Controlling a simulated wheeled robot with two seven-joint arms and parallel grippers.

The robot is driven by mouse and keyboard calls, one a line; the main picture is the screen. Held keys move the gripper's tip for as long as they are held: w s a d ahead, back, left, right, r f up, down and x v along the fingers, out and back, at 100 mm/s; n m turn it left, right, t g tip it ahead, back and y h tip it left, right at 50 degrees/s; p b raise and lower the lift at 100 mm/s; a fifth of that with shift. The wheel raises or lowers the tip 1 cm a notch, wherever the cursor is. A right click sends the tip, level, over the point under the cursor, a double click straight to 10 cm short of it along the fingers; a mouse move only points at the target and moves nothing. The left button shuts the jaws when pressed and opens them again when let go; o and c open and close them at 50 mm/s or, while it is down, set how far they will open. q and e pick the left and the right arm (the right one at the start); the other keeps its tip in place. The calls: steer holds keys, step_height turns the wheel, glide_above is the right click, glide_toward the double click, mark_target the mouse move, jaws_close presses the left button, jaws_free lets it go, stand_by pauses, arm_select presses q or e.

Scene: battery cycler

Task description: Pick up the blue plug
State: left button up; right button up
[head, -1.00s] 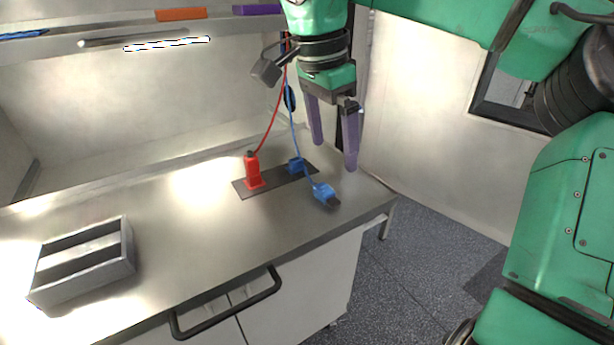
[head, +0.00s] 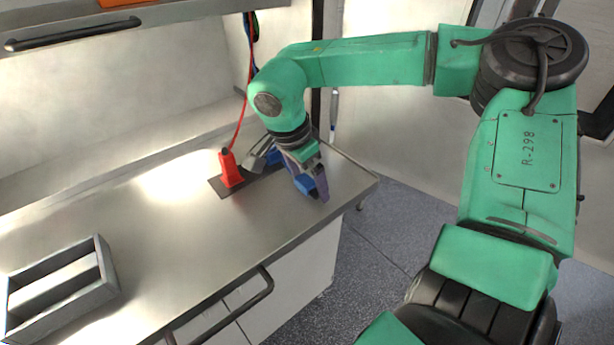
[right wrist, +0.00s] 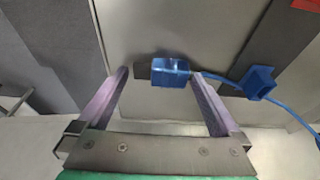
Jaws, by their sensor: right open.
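The blue plug (right wrist: 170,73) lies on the steel worktop, its dark end pointing left in the right wrist view. In that view it sits between the two purple fingertips of my right gripper (right wrist: 160,75), nearer the right finger. Whether that finger touches it cannot be told. My right gripper (head: 314,190) is open and low over the worktop in the head view, where the plug (head: 304,184) is partly hidden by it. A blue cord runs from the plug past a blue block (right wrist: 260,82). My left gripper is not in view.
A red plug (head: 231,170) stands upright on the dark strip (head: 219,188), left of my right gripper, with a red cord going up. A grey divided tray (head: 112,281) is at the front left of the worktop (head: 190,245). The middle of the worktop is clear.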

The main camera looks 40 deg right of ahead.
steer(key=shift+s, duration=0.1)
steer(key=shift+a, duration=0.1)
steer(key=c, duration=1)
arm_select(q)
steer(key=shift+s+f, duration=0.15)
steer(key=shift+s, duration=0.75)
arm_select(e)
steer(key=shift+c, duration=0.2)
